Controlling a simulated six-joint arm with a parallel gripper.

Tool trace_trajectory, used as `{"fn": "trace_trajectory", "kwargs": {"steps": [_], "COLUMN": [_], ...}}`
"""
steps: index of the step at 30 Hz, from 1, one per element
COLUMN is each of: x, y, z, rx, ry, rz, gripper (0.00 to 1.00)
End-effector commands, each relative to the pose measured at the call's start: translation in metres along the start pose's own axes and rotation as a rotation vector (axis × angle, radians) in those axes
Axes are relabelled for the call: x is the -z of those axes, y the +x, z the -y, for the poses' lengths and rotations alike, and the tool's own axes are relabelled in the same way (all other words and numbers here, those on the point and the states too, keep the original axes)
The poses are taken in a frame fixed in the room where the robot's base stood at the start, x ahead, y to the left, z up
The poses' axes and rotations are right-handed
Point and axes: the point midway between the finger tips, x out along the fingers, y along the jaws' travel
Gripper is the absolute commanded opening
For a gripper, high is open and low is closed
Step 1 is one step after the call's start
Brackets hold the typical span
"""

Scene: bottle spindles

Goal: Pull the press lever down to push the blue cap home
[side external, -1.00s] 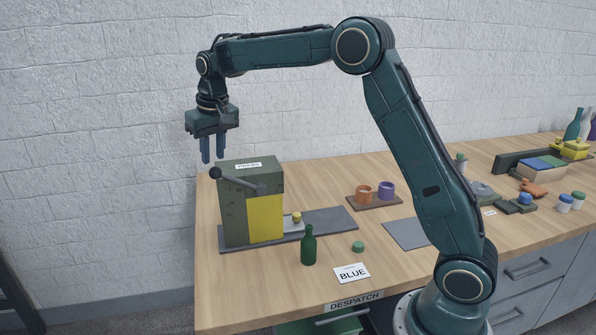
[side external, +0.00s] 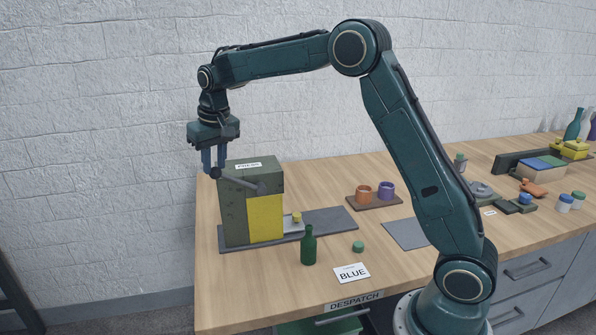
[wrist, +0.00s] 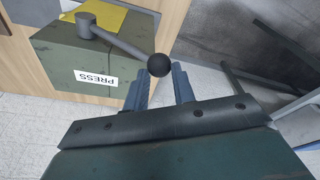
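The olive-green press (side external: 233,205) has a yellow front panel (side external: 265,218) and a dark lever (side external: 240,183) ending in a black ball knob (side external: 215,172). The lever is raised, its knob near the height of the press top. My gripper (side external: 214,168) points down at the knob, its blue-grey fingers apart. In the wrist view, the knob (wrist: 158,65) is at the fingertips of my gripper (wrist: 165,70), with a gap still showing between the fingers. I cannot tell whether they touch it. No blue cap shows at the press; its inside is hidden.
A green bottle (side external: 308,246), a green cap (side external: 358,247) and a BLUE card (side external: 352,273) are in front of the press. A tray with orange and purple rings (side external: 375,201) is to the right. Grey wall (side external: 110,150) stands behind.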

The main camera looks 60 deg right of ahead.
Motion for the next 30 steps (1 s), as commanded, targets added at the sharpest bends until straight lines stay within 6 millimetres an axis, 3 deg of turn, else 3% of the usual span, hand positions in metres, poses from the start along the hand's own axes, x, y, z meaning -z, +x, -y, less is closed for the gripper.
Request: {"fn": "trace_trajectory", "kwargs": {"steps": [30], "x": [-0.003], "y": [0.02], "z": [-0.002], "rx": [-0.003], "ry": [0.004], "rz": [0.006], "gripper": [0.25]}}
